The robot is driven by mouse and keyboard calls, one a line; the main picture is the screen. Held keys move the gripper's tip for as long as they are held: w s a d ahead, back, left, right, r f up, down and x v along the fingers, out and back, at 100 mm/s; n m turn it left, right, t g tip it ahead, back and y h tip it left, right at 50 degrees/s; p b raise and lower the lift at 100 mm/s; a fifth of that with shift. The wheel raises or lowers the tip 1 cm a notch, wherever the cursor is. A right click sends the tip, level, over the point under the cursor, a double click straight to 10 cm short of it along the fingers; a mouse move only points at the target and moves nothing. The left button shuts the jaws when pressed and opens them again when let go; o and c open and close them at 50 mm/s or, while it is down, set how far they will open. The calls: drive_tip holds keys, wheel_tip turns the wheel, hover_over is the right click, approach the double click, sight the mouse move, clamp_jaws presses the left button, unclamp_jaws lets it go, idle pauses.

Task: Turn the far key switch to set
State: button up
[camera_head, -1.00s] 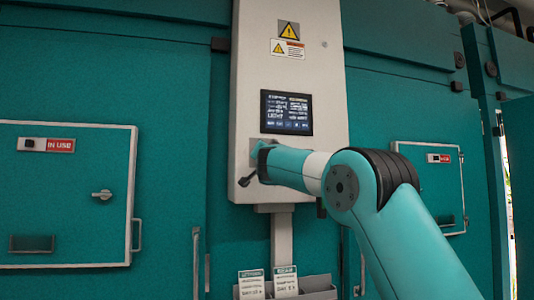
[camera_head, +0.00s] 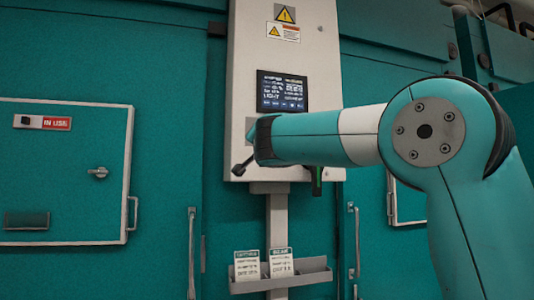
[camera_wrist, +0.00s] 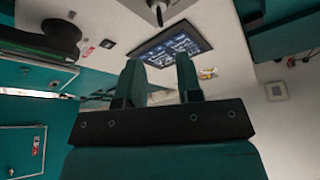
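The white control box (camera_head: 320,60) hangs on the teal wall with a lit screen (camera_head: 282,91). My gripper's end of the arm is in front of its lower part and hides the area below the screen. No set marking is legible.
Teal chamber doors flank the box; the left hatch (camera_head: 62,205) has an IN USE sign (camera_head: 42,122) and a latch. A grey card holder (camera_head: 282,279) with two cards is under the box. Vertical door handles (camera_head: 192,252) stick out at both sides.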

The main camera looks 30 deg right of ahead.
drive_tip(key=b+v, duration=0.1)
drive_tip(key=v, duration=0.4)
drive_tip(key=shift+a, duration=0.1)
idle(0.3)
drive_tip(key=s+a+f+n+g+y+p, duration=0.25)
drive_tip(key=a+f+n+g+y, duration=0.3)
drive_tip(key=f, duration=0.55)
drive_tip(key=s+a+f+n+g+y+p, duration=0.1)
drive_tip(key=s+a+f+n+g+y, duration=0.15)
drive_tip(key=a+f+n+y, duration=0.55)
drive_tip(key=s+a+f+n+g, duration=0.2)
drive_tip(key=s+f, duration=0.3)
drive_tip(key=s, duration=0.4)
drive_tip(key=s+a+f+n+g+p, duration=0.1)
drive_tip(key=s+a+f+n+g, duration=0.1)
drive_tip(key=s+f+g, duration=0.3)
drive_tip(key=s+a+f+n+g, duration=0.2)
drive_tip(key=s+a+f+g, duration=0.2)
drive_tip(key=s, duration=0.8)
wheel_tip(320, 180, down, 3)
drive_tip(key=shift+s+r+y+p, duration=0.1)
drive_tip(key=shift+s+y+p, duration=0.2)
drive_tip(key=shift+y+p, duration=0.15)
drive_tip(key=shift+a, duration=0.1)
